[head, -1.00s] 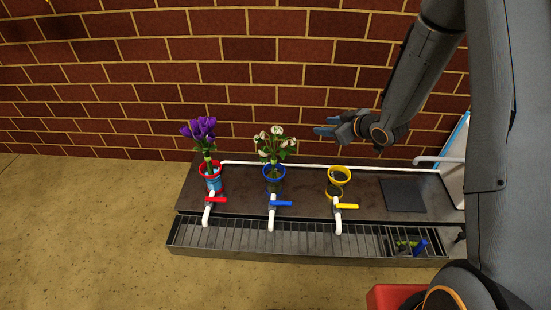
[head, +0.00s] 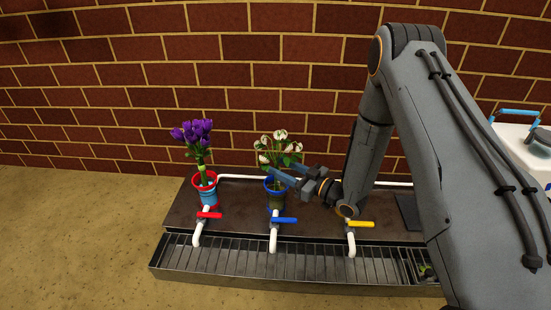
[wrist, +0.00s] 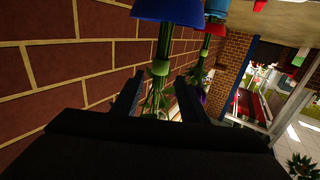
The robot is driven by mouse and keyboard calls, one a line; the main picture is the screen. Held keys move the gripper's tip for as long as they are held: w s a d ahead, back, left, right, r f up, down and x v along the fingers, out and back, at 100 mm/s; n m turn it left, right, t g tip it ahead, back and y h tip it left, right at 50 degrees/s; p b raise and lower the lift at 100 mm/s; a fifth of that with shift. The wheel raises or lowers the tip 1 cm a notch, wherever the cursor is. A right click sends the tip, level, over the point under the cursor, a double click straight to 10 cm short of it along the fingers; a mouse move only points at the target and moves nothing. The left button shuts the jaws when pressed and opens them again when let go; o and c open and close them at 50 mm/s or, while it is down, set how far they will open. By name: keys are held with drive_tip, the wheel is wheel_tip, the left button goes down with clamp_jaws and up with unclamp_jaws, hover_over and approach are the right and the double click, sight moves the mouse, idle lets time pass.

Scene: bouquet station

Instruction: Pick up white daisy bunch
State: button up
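The white daisy bunch (head: 280,147) stands upright in a blue pot (head: 275,200), white blooms above green leaves. In the wrist view the picture is upside down: the blue pot (wrist: 167,10) is at the top and the green stems (wrist: 155,98) with a light green band hang below it. My gripper (head: 284,176) is open beside the bunch, just above the pot rim. In the wrist view the stems show between the two spread fingers of my gripper (wrist: 159,80); I cannot tell whether they touch. The blooms are hidden there by my gripper's body.
A purple bunch (head: 194,133) stands in a red-rimmed pot (head: 204,191) to the left. Red (head: 209,215), blue (head: 284,220) and yellow (head: 361,224) tap handles stand in front, above a grated trough (head: 215,262). A brick wall (head: 270,75) rises close behind.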

drive_tip(key=shift+b+x, duration=1.7)
drive_tip(key=shift+x, duration=1.05)
drive_tip(key=shift+w+d, duration=0.1)
drive_tip(key=shift+c, duration=0.5)
clamp_jaws()
